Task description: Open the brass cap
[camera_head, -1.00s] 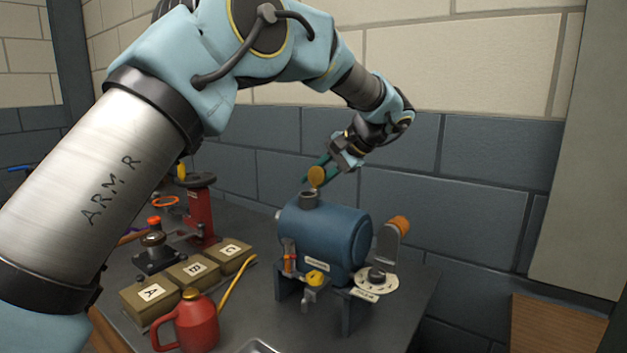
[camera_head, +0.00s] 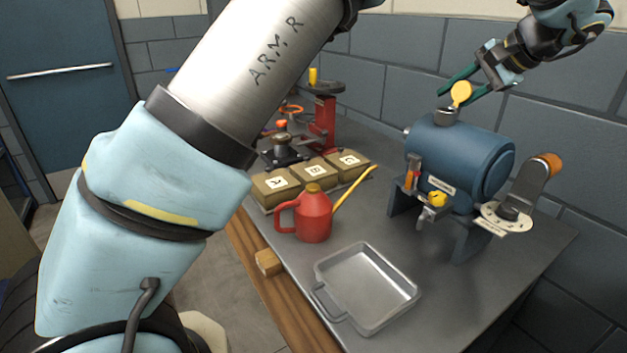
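The brass cap (camera_head: 461,93) stands tilted up on edge above the short filler neck (camera_head: 446,116) on top of the blue casing (camera_head: 460,148). The neck's dark mouth shows uncovered below it. My gripper (camera_head: 456,97) reaches in from the upper right, with its two green fingers spread apart on either side of the cap. The fingers look wider apart than the cap, but whether one touches it cannot be told.
A red oil can (camera_head: 313,217) and boxes marked with letters (camera_head: 313,174) stand left of the casing. An empty metal tray (camera_head: 368,289) lies in front. A lever with an orange knob (camera_head: 549,163) stands at the casing's right end. A red stand (camera_head: 323,122) is behind.

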